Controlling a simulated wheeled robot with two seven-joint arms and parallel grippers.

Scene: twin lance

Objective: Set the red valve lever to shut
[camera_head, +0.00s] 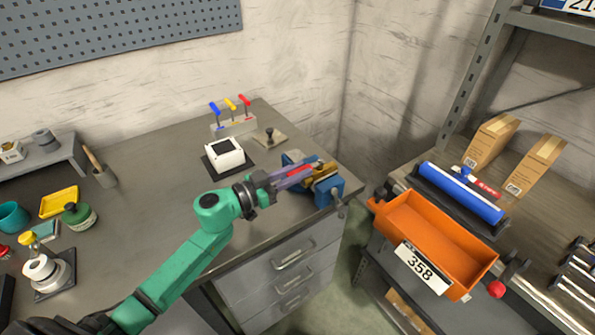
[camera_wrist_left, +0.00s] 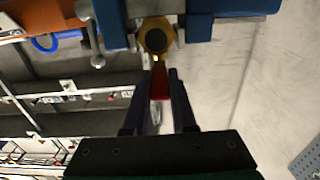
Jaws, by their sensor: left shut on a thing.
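The red valve lever (camera_head: 299,172) sits on a brass valve (camera_head: 322,168) clamped in a blue vise (camera_head: 328,190) at the front right corner of the workbench. In the head view the lever points left from the valve, over the bench. My left gripper (camera_head: 290,176) is shut on the red lever, one finger along each side. In the left wrist view the red lever (camera_wrist_left: 159,82) lies between the fingers of my left gripper (camera_wrist_left: 159,88), with the round brass valve (camera_wrist_left: 156,38) just beyond the tips. My right gripper is not in view.
A white box (camera_head: 224,156) and a rack with blue, yellow and red handles (camera_head: 235,126) stand behind my gripper. An orange bin (camera_head: 430,232) and a blue roller (camera_head: 460,192) are to the right, across a gap. The bench middle is fairly clear.

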